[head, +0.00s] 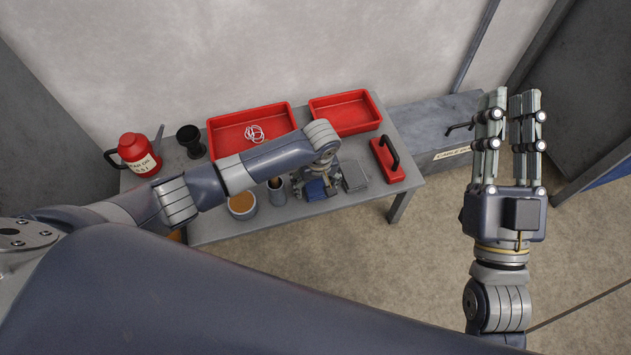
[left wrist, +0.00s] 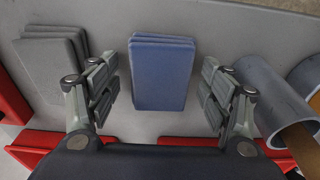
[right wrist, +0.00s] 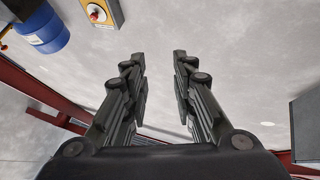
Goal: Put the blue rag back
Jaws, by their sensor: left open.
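The blue rag (left wrist: 161,78) is a folded, layered stack lying flat on the grey table (head: 222,231). In the left wrist view it sits between the spread fingers of my left gripper (left wrist: 158,92), with a gap on each side. In the head view only part of the blue rag (head: 316,190) shows, as my left gripper (head: 318,187) hangs over it and hides the rest. My left gripper is open and empty. My right gripper (head: 508,98) is raised to the right of the table, its fingers apart with nothing between them. It also shows in the right wrist view (right wrist: 160,58).
A folded grey rag stack (left wrist: 52,65) lies beside the blue one. A grey cup (head: 276,190) and round tub (head: 242,206) stand on its other side. Two red trays (head: 222,139) (head: 345,113), a red handled block (head: 386,160), a dark cup (head: 190,140) and red jug (head: 136,155) are also there.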

